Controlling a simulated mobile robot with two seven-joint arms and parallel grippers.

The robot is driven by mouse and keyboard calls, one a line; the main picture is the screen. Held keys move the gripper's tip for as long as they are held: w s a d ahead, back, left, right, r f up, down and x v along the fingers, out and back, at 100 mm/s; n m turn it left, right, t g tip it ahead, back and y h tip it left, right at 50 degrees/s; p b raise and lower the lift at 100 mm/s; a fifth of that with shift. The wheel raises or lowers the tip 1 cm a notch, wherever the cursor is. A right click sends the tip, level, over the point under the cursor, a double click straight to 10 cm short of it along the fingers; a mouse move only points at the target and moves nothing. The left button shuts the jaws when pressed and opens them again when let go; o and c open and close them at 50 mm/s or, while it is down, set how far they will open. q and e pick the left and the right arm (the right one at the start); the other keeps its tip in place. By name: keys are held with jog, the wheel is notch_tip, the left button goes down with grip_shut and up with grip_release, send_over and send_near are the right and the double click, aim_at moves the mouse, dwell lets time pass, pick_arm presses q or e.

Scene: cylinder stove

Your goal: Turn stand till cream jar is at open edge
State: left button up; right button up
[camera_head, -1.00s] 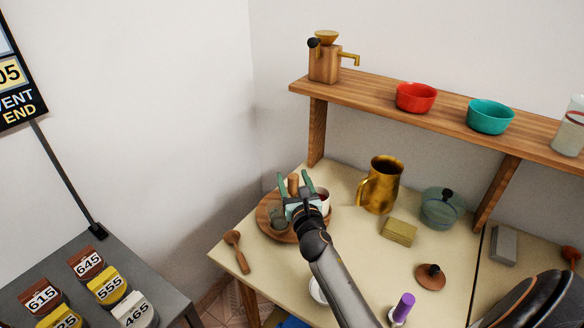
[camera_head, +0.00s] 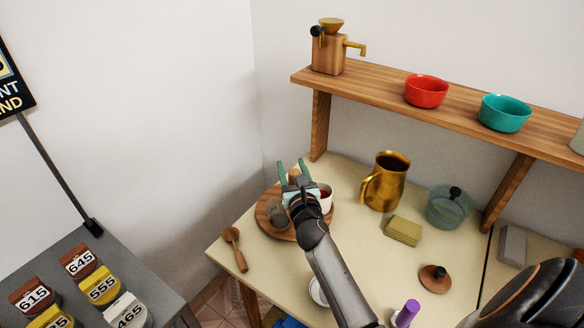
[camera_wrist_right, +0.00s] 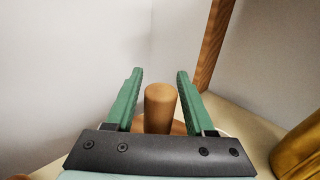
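The stand is a round wooden board (camera_head: 264,224) at the table's back left corner, with a wooden post (camera_wrist_right: 160,105) rising from it. A small glass jar (camera_head: 278,213) stands on its left front part. A white jar with dark red contents (camera_head: 325,198) is at its right; I cannot tell which jar is the cream jar. My right gripper (camera_head: 293,168) is over the stand with its green fingers apart. In the right wrist view the post stands between the open fingers (camera_wrist_right: 160,75), with gaps at both sides. My left gripper is not in view.
A wooden spoon (camera_head: 236,250) lies left of the stand. A brass jug (camera_head: 386,183), a yellow block (camera_head: 403,231) and a lidded glass pot (camera_head: 449,209) stand to the right. A wooden shelf (camera_head: 450,108) hangs above. The white wall (camera_head: 200,120) is close behind.

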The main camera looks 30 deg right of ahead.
grip_shut()
dwell(1.1)
